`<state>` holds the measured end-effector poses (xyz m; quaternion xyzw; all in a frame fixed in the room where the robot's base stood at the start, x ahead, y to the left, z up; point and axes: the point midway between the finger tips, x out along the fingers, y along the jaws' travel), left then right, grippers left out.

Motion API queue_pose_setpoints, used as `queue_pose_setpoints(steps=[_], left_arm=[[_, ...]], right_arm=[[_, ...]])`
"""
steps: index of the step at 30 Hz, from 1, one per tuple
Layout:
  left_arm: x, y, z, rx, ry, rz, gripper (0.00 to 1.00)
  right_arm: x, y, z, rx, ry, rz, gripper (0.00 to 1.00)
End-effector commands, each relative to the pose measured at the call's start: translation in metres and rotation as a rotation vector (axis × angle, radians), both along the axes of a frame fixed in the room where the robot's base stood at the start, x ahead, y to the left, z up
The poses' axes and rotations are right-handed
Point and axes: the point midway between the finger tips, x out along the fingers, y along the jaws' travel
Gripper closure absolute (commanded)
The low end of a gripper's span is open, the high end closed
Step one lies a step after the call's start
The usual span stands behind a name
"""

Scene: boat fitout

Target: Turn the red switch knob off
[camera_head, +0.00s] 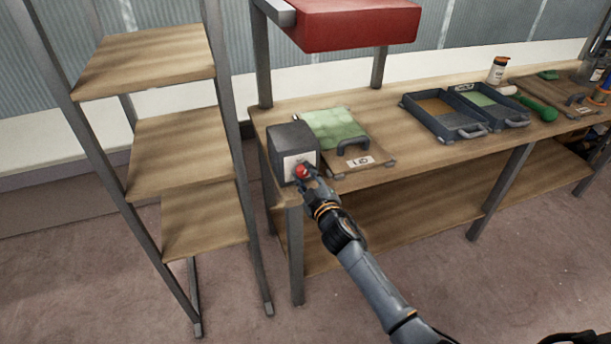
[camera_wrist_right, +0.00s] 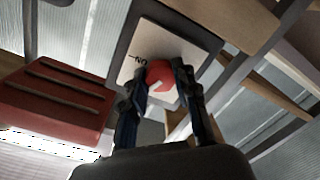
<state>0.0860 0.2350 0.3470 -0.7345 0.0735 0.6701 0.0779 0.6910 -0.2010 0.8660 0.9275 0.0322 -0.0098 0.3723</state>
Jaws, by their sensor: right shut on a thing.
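The red switch knob (camera_head: 302,171) sits on the white-plated front face of a dark grey box (camera_head: 288,138) at the left front corner of the workbench. My right gripper (camera_head: 307,174) is at the box front, shut on the knob. In the right wrist view, the two dark fingers of the right gripper (camera_wrist_right: 162,78) lie on either side of the red knob (camera_wrist_right: 160,73). Dark lettering on the white plate (camera_wrist_right: 143,47) beside the knob is partly readable as "ON". The fingers hide the knob's sides. My left gripper is not seen.
Two grey trays (camera_head: 446,122) stand farther right on the bench. A red cabinet (camera_head: 347,24) hangs above. A wooden-shelf rack (camera_head: 190,165) stands close on the left.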

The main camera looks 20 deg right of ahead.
Motion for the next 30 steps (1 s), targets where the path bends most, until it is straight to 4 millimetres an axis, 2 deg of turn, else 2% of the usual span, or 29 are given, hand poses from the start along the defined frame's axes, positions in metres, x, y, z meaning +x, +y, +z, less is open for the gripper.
queue_pose_setpoints(steps=[6,15,30], left_arm=[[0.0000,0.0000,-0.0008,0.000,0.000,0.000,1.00],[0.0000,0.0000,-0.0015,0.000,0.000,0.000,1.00],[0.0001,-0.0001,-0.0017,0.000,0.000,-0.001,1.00]], right_arm=[[-0.0001,0.0001,0.0000,-0.184,-0.006,0.000,1.00],[-0.0001,0.0005,0.0002,-0.357,-0.012,0.002,1.00],[-0.0002,0.0004,0.0000,-0.434,-0.015,0.001,1.00]])
